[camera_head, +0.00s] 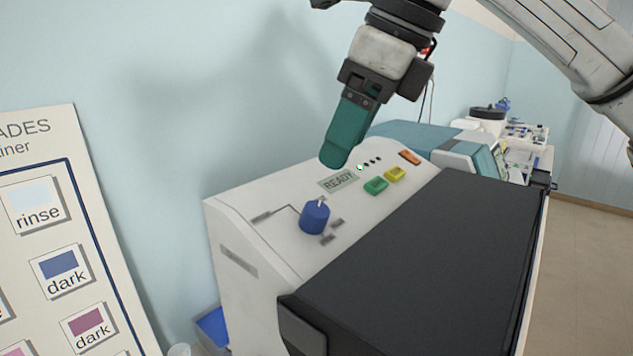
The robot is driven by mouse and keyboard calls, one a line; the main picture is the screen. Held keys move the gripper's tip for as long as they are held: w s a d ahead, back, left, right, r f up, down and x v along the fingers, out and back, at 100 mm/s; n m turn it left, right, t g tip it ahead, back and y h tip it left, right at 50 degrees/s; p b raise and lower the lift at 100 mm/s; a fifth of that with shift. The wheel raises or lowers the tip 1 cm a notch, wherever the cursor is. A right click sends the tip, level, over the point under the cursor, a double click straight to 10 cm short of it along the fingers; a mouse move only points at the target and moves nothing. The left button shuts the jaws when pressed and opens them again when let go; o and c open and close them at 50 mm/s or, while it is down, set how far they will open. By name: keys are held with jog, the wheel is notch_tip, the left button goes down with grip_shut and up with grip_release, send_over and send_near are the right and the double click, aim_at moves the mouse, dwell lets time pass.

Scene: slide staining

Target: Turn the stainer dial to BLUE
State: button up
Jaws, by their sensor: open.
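The stainer dial (314,217) is a round blue knob on the sloped control panel of the white stainer (240,225). A small pale pointer mark shows on its top, toward the back. Small grey labels (262,217) sit around the dial, too small to read. My gripper (336,158) has teal fingers and points down above the panel, behind the dial and apart from it. It is open and holds nothing that I can see; one finger largely hides the other. The panel display (339,180) reads READY.
Green (376,186), yellow (395,174) and orange (409,157) buttons lie right of the display. A dark lid (420,255) covers the stainer's front. A shades chart (85,215) stands at the left. More lab equipment (480,160) is at the back right.

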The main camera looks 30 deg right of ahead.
aim_at(317, 208)
jog(key=p+x, duration=0.1)
jog(key=x, duration=0.2)
jog(key=p+x, duration=0.1)
jog(key=x, duration=0.3)
jog(key=p+x, duration=0.1)
jog(key=x, duration=0.2)
jog(key=shift+w+d+f, duration=0.15)
jog(key=shift+d+f, duration=0.05)
jog(key=shift+f, duration=0.25)
jog(key=c, duration=1)
jog(key=shift+c, duration=0.2)
